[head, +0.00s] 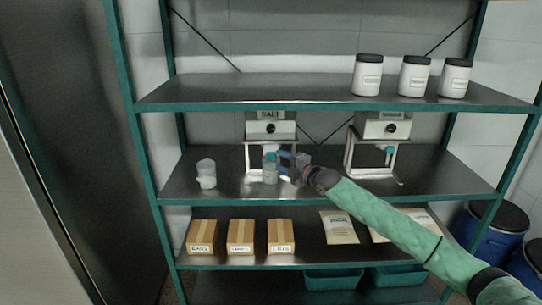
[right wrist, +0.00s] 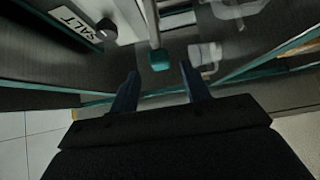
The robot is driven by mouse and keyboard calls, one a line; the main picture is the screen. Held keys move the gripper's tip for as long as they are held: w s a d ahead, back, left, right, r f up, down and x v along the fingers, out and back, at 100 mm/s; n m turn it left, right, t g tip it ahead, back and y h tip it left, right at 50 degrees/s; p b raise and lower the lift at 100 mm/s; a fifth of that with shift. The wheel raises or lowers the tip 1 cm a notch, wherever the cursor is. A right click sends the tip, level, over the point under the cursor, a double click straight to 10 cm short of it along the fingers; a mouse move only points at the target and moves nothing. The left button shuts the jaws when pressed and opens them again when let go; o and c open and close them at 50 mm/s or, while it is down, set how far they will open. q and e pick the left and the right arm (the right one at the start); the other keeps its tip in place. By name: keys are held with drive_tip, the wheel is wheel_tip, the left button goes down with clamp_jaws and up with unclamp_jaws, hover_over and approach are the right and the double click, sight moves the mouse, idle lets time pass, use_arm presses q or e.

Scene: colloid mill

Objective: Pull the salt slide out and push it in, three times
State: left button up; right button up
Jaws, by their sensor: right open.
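The salt dispenser (head: 270,129) stands on the middle shelf, a pale box on a white frame with a SALT label and a black knob. In the right wrist view its label (right wrist: 68,22) is at the upper left. The slide's teal end (right wrist: 160,60) shows just ahead of my right gripper, between the lines of its two fingers. My right gripper (head: 285,158) is open and reaches in from the right in front of the dispenser. A gap between the fingers shows in the right wrist view (right wrist: 159,70). My left gripper is out of view.
A clear container (head: 270,174) stands below the salt dispenser, close to my gripper. A translucent cup (head: 206,170) stands to the left. A second dispenser (head: 382,128) stands to the right. White jars (head: 414,77) are on the top shelf; boxes (head: 240,235) are below.

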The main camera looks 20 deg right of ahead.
sight(274, 157)
drive_tip(key=p+x, duration=0.2)
drive_tip(key=x, duration=0.3)
drive_tip(key=shift+r, duration=0.1)
drive_tip(key=shift+w+a, duration=0.2)
drive_tip(key=shift+w, duration=0.1)
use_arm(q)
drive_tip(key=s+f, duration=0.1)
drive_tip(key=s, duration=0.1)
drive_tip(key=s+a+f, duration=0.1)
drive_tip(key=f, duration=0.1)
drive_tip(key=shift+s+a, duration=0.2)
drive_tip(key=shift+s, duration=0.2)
use_arm(e)
clamp_jaws()
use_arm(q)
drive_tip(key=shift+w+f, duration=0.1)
